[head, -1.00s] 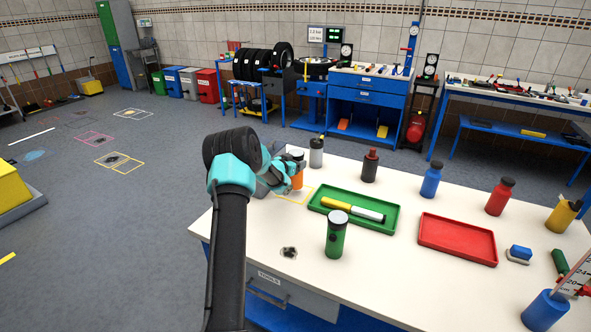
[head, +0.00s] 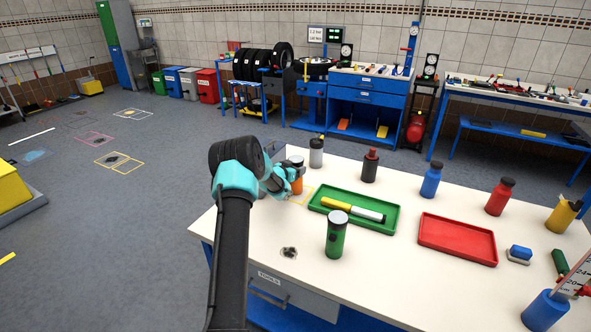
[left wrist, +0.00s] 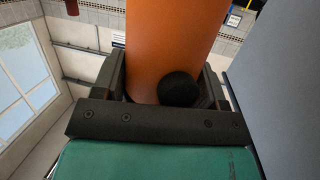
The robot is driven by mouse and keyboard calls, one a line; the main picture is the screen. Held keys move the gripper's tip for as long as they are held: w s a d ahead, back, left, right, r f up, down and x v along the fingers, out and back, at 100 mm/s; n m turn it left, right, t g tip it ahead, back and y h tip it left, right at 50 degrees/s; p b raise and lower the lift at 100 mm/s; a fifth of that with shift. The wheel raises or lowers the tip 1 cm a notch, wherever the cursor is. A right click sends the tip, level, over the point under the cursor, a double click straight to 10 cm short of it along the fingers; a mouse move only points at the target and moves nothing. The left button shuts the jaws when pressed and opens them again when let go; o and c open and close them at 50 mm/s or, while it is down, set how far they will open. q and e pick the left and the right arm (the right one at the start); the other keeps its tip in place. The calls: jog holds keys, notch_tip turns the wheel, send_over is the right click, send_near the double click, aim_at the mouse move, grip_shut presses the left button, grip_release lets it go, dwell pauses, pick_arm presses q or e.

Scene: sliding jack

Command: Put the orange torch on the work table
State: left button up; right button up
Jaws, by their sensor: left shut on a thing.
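The orange torch (head: 297,186) has a grey top and is upright at the far left corner of the white work table (head: 215,230). My left gripper (head: 291,179) is shut around it from the left side. In the left wrist view the orange body (left wrist: 172,40) fills the space between the dark fingers (left wrist: 165,88), with a black round knob on it. I cannot tell whether the torch base touches the table. My right gripper is out of view.
A grey bottle (head: 316,153) stands close behind. A green tray (head: 385,224) with a yellow-and-white tool lies to the right, and a green torch (head: 336,236) stands in front. A red tray (head: 457,241) is empty.

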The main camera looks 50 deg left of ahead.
pick_arm(q)
jog(key=shift+f, duration=0.1)
jog(key=o, duration=1)
jog(key=shift+o, duration=0.2)
jog(key=v, duration=1.2)
